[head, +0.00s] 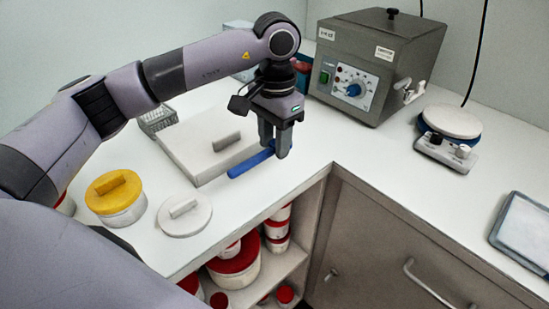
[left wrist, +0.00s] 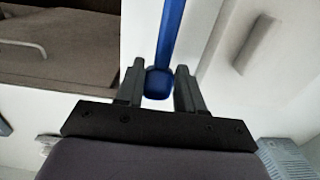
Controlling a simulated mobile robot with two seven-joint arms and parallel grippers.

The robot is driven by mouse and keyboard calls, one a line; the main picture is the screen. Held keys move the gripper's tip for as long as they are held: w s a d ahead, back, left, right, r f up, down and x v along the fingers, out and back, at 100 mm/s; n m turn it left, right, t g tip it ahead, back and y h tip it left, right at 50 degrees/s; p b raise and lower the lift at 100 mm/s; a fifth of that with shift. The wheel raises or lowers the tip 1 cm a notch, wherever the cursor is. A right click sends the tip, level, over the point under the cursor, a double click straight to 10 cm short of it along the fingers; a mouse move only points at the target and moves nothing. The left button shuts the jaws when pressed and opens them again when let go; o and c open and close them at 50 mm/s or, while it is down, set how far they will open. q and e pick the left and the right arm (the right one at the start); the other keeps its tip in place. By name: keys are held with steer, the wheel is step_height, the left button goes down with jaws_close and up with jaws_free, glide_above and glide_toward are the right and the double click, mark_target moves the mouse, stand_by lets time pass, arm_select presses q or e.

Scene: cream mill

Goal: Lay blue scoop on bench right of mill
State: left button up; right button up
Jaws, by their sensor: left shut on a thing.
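The blue scoop (head: 247,165) shows as a slim blue bar at the bench's inner edge, beside a white lidded box. My left gripper (head: 275,150) is shut on one end of it, pointing down. In the left wrist view the blue scoop (left wrist: 171,35) runs away from between the two dark fingers (left wrist: 159,85). Whether it touches the bench is hard to tell. A grey boxy machine (head: 375,65) with a dial and a lid, which may be the mill, stands on the bench at the back right. My right gripper is not in view.
The white box (head: 185,165) has a handled lid. A yellow-lidded tub (head: 118,205) and a round white lid (head: 184,216) lie left. A small device with a round top (head: 450,122) stands right of the machine; a tray (head: 523,228) lies far right. White bench (head: 400,155) between is clear.

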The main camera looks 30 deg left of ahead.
mark_target(275, 172)
arm_select(q)
steer(key=shift+f, duration=2.6)
steer(key=shift+f, duration=0.2)
steer(key=o, duration=1)
steer(key=shift+r, duration=0.1)
step_height(275, 172, up, 12)
steer(key=shift+w+r+b, duration=0.1)
steer(key=shift+r+b, duration=0.05)
steer(key=shift+b, duration=0.25)
